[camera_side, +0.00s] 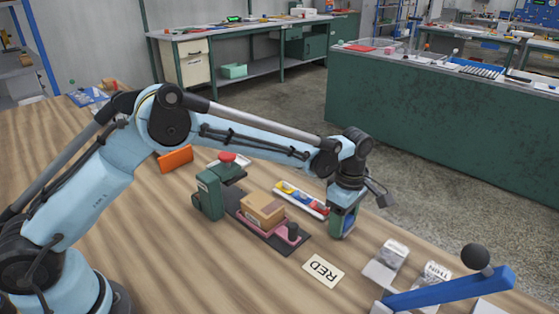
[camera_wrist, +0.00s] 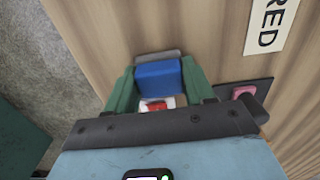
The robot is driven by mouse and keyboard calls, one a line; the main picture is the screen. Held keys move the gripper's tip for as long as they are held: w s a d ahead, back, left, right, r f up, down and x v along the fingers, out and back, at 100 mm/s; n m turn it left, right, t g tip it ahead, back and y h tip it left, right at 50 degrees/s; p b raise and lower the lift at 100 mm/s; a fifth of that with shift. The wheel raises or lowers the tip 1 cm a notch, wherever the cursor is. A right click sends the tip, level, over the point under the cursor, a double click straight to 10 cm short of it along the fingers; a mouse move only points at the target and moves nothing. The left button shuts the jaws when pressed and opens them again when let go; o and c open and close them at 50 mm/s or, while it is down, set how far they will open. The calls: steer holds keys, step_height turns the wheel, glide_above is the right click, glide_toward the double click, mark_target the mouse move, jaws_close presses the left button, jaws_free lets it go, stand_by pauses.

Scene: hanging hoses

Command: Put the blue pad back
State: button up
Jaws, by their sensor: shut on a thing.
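My gripper (camera_wrist: 160,88) is shut on the blue pad (camera_wrist: 158,78), which sits between its two green fingers in the wrist view. In the side view my gripper (camera_side: 343,222) points down near the right end of a white tray (camera_side: 322,214), and its fingers mostly hide the pad. The tray holds small yellow, blue and red pieces. Part of the tray with a red piece (camera_wrist: 157,106) shows below the pad in the wrist view. I cannot tell how high the pad is above the table.
A green fixture (camera_side: 208,194) with a dark base and pink plate carries a cardboard box (camera_side: 263,210). A RED card (camera_side: 323,270) lies in front. White labelled blocks (camera_side: 392,254) and a blue lever (camera_side: 450,289) stand at right. A red button (camera_side: 227,158) is behind the fixture.

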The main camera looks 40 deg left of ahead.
steer(key=shift+f, duration=0.15)
steer(key=o, duration=1)
steer(key=shift+r, duration=0.2)
step_height(320, 180, up, 12)
steer(key=s+a+r+m+t, duration=0.2)
steer(key=s+a+r+m, duration=0.2)
steer(key=a+r+m, duration=0.15)
steer(key=s+a+f+m+t, duration=0.2)
steer(key=s+a+m, duration=0.3)
steer(key=s, duration=0.3)
steer(key=s+a+f+m+t, duration=0.2)
steer(key=s+a+m, duration=0.4)
steer(key=s, duration=0.3)
steer(key=shift+m+t, duration=0.6)
steer(key=shift+m, duration=0.15)
